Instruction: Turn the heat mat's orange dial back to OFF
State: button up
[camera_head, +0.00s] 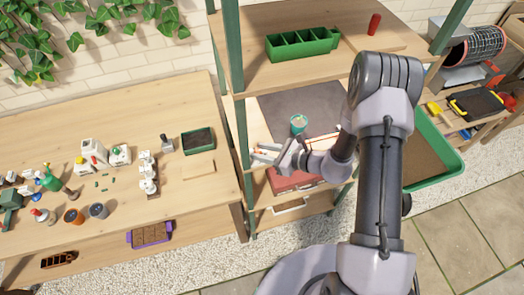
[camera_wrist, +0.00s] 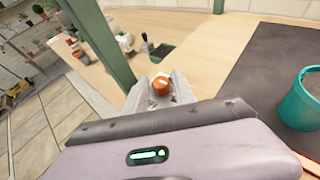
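The heat mat (camera_head: 318,100) is a dark sheet on the middle shelf, and its dark surface also shows at the right of the wrist view (camera_wrist: 262,75). The small orange dial (camera_wrist: 161,84) shows in the wrist view, with a pale mark on it. My gripper (camera_wrist: 161,90) is open there, with one pale finger on each side of the dial; I cannot tell whether they touch it. In the head view my gripper (camera_head: 286,158) is low over the shelf's front left, and the dial cannot be made out. The dial's printed settings are not readable.
A teal pot (camera_head: 298,124) stands on the mat, close to my wrist at the right of the wrist view. A green shelf post (camera_head: 240,130) rises left of my gripper. A red box (camera_head: 290,181) is below. A green trough (camera_head: 302,43) stands on the upper shelf.

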jog(key=shift+c, duration=0.2)
grip_shut()
jog(key=m+t+h+b, duration=0.2)
jog(key=shift+s+a+f+m+t, duration=0.1)
jog(key=shift+s+f+m+t, duration=0.1)
jog(key=shift+m+t, duration=0.15)
jog(key=shift+s+a+r+m+t+h+b, duration=0.15)
jog(key=shift+m+t+h+b, duration=0.35)
jog(key=shift+m+h, duration=0.3)
jog(key=m+t+h, duration=0.2)
jog(key=m, duration=0.1)
jog(key=shift+a+r+h, duration=0.1)
jog(key=shift+h, duration=0.2)
jog(key=shift+m+t+h+p, duration=0.25)
jog(key=shift+m+h+p, duration=0.2)
jog(key=shift+m+h, duration=0.35)
